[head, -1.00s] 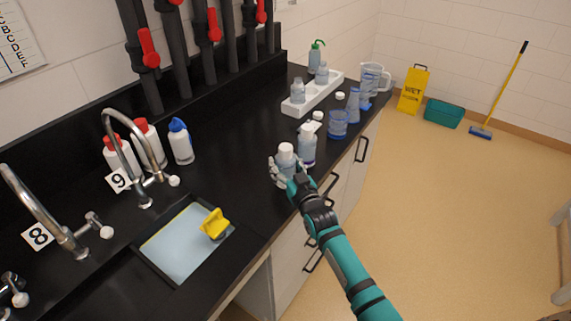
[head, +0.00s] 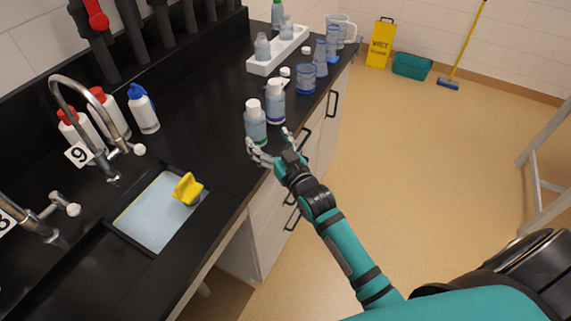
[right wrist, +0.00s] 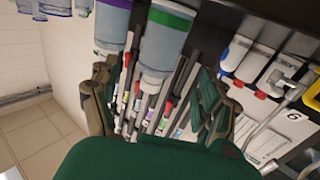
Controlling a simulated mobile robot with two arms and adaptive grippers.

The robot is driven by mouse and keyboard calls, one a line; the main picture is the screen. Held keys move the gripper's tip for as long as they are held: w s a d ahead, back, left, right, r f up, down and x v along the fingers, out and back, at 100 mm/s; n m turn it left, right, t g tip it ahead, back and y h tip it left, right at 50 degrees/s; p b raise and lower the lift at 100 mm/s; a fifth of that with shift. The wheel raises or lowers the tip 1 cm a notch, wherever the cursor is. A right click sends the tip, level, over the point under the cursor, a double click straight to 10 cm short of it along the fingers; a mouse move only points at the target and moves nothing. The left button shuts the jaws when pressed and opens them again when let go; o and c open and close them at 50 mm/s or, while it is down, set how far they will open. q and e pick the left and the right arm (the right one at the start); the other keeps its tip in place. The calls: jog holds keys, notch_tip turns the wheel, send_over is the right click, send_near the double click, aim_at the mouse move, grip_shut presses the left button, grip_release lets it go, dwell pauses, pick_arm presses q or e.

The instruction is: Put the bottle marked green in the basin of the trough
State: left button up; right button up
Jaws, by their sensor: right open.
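The bottle marked green (head: 255,127) stands upright on the black counter near its front edge, with a white cap and a green band low on it. In the right wrist view its green band (right wrist: 171,17) shows plainly. My right gripper (head: 268,141) is open at this bottle, with a finger on either side; I cannot tell whether they touch it. The fingers also show spread in the right wrist view (right wrist: 160,97). The trough's basin (head: 148,222) is a light blue sunken rectangle left of the gripper. My left gripper is not in view.
A purple-banded bottle (head: 275,103) stands close behind the green one. A yellow object (head: 187,188) sits at the basin's right side. Taps and squeeze bottles (head: 144,110) stand behind the basin. A white rack (head: 262,66) and blue cups (head: 306,80) are farther back. Counter between bottle and basin is clear.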

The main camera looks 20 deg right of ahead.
jog(key=s+b, duration=0.1)
jog(key=s, duration=0.7)
jog(key=shift+s+d, duration=0.3)
jog(key=shift+d, duration=0.1)
